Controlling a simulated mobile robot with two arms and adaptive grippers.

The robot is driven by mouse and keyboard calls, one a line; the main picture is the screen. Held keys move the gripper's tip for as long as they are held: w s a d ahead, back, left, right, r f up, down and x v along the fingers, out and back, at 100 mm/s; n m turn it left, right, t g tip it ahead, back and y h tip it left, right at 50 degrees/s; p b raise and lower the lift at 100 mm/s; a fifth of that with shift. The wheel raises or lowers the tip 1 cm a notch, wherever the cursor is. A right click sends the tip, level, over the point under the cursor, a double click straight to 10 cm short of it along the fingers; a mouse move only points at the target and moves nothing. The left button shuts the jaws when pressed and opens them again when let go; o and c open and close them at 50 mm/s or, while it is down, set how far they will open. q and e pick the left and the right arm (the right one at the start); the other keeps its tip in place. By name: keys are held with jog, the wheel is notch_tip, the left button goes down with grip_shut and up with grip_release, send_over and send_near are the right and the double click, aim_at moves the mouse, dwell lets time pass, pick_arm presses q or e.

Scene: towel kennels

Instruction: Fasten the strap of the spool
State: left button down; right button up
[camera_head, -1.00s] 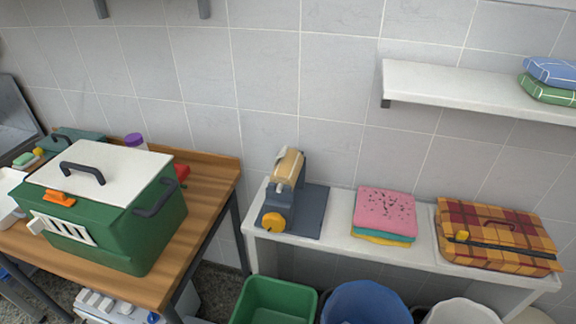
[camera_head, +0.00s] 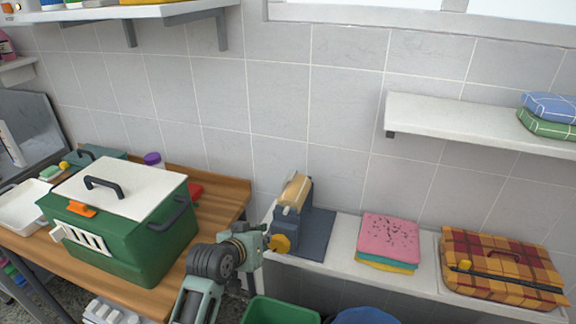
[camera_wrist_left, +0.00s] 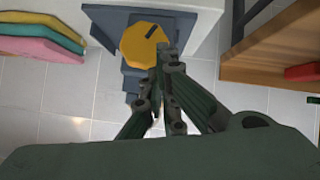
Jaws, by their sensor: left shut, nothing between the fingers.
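The spool (camera_head: 295,190) is a tan roll on a blue-grey stand (camera_head: 313,232) at the left end of a white bench. A yellow knob (camera_head: 280,243) sits on the stand's front; it also shows in the left wrist view (camera_wrist_left: 143,43). I cannot make out a separate strap on the spool. My left gripper (camera_head: 266,240) is at the knob, its fingers together and empty. In the left wrist view its fingertips (camera_wrist_left: 164,52) overlap the knob's lower right edge; I cannot tell if they touch. My right gripper is not in view.
A green carrier (camera_head: 120,235) with a white lid stands on the wooden table (camera_head: 232,197) at left. Folded towels (camera_head: 388,240) and a plaid case (camera_head: 500,268) lie along the white bench (camera_head: 340,262). A green bin (camera_head: 280,312) stands below.

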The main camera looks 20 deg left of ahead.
pick_arm(q)
jog(key=w+a+r+n+t, duration=0.1)
jog(key=w+r+t, duration=0.15)
jog(key=r, duration=0.65)
jog(key=w+a+r+t, duration=0.1)
jog(key=w+r, duration=0.3)
jog(key=r, duration=0.6)
jog(key=p, duration=0.4)
send_over(285, 181)
jog(key=shift+t, duration=0.25)
jog(key=f, duration=0.4)
jog(key=shift+w+a+f, duration=0.1)
jog(key=shift+a+f, duration=0.1)
jog(key=shift+f, duration=0.1)
jog(key=shift+d+f, duration=0.2)
jog(key=shift+f, duration=0.4)
